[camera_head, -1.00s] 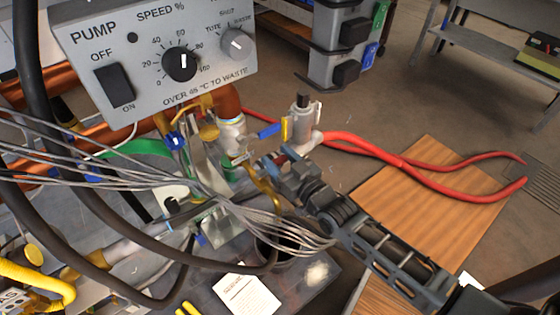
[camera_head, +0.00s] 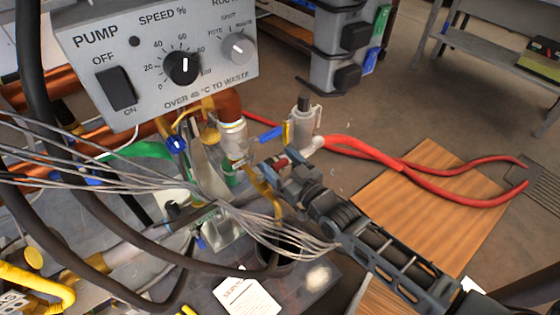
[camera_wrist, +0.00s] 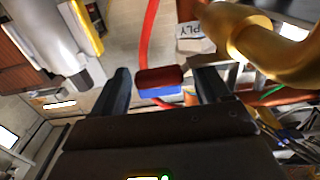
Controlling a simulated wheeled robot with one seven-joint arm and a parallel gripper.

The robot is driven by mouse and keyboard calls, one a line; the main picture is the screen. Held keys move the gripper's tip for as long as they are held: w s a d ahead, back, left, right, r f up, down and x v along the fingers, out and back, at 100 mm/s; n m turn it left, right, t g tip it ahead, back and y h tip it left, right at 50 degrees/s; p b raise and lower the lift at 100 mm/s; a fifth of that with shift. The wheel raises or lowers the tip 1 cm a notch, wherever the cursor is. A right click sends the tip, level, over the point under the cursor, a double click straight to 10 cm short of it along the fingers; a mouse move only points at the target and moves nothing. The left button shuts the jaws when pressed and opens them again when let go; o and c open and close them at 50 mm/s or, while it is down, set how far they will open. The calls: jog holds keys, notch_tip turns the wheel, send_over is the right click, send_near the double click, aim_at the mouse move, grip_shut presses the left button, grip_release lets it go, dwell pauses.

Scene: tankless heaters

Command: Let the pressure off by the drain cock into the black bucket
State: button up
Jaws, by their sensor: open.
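A small red-topped handle with a blue underside (camera_wrist: 160,80) lies between the fingers of my gripper (camera_wrist: 163,84) in the wrist view. The fingers stand apart on either side of it, with a gap visible at each side. In the head view, my gripper (camera_head: 284,168) is beside the valve cluster, and a bit of red shows at its jaws. A curved brass pipe (camera_head: 264,187) runs down just left of the gripper; a thick brass pipe (camera_wrist: 262,42) is close in the wrist view. The black bucket (camera_head: 283,247) is low behind grey wires, mostly hidden. Whether the red handle is the drain cock's, I cannot tell.
Grey wires (camera_head: 205,187) and thick black hoses cross in front of the pipework. The pump control box (camera_head: 150,60) overhangs at upper left. A grey valve (camera_head: 303,123) stands behind the gripper. Red hoses (camera_head: 420,175) lie across a wooden board (camera_head: 425,215) at right.

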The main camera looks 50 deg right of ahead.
jog(key=p+v, duration=0.1)
jog(key=v, duration=0.6)
jog(key=shift+s, duration=0.25)
jog(key=s+a+r+n+g+y, duration=0.1)
jog(key=s+a+r+n+y, duration=0.15)
jog(key=s+a+r, duration=0.7)
jog(key=s+a+r+n+g+y, duration=0.1)
jog(key=s+a+r+y, duration=0.2)
jog(key=s+a+r, duration=0.65)
notch_tip(320, 180, up, 18)
jog(key=s+d+p, duration=0.2)
jog(key=p, duration=1.8)
jog(key=shift+d+p, duration=0.15)
jog(key=shift+p, duration=0.25)
jog(key=shift+s+f, duration=0.1)
jog(key=shift+s, duration=0.05)
